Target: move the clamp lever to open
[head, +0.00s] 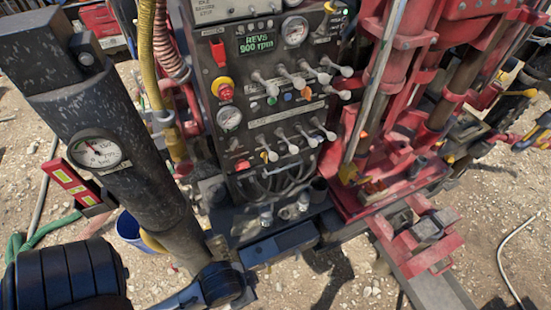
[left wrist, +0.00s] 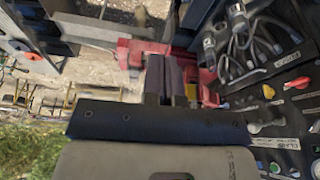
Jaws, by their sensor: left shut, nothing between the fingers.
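The control panel (head: 262,100) stands upright in the middle of the head view, with two rows of pale-knobbed levers. The upper row (head: 283,76) sits under the display and the lower row (head: 295,140) below it. The panel also shows sideways in the left wrist view (left wrist: 265,75), at right, with red and yellow knobs. My left gripper (left wrist: 168,75) has its dark fingers together, empty, left of the panel and apart from it. Its fingers do not show in the head view. My right gripper is out of view.
A black-speckled cylinder with a pressure gauge (head: 97,150) stands left of the panel. Yellow and red hoses (head: 160,60) run between them. The red rig frame (head: 385,130) stands close on the right. Gravelly ground (head: 500,190) lies open at lower right.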

